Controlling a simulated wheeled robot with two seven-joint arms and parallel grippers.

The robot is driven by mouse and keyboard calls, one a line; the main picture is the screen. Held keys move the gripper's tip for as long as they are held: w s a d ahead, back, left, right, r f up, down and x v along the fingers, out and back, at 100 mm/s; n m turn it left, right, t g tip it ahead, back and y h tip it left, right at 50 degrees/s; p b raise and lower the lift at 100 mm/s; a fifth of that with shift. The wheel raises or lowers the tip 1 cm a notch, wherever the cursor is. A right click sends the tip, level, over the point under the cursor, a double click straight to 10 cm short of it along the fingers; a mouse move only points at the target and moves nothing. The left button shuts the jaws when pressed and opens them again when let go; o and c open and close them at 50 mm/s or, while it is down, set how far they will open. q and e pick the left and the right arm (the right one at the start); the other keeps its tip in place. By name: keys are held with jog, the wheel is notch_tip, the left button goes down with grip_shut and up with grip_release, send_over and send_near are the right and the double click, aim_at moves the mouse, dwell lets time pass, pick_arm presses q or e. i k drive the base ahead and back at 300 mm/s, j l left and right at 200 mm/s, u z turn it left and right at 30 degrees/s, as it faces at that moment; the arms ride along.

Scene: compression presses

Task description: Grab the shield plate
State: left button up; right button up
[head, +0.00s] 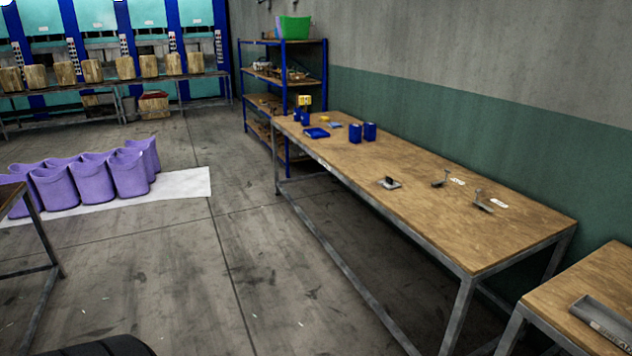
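I cannot tell for sure which thing is the shield plate. A small flat metal plate with a dark upright part (389,183) lies near the middle of the long wooden-topped table (400,225). Two small grey metal pieces with upright stems, one (441,179) nearer the middle and one (482,201) nearer the right end, stand on the same table beside white labels. A long grey metal channel or tray (604,322) lies on a second table (575,285) at the lower right. Neither of my grippers shows in the head view.
Blue boxes (369,131) and a flat blue tray (316,133) sit on the long table's far end. A blue-framed shelf (286,80) with a green bin (294,28) stands behind. Purple tubs (128,175) stand on a white sheet (185,184) at left. The middle floor is clear.

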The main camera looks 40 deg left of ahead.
aim_at(388, 183)
jog(key=u, duration=0.9)
jog(key=i+j+z, duration=0.1)
jog(key=i, duration=0.2)
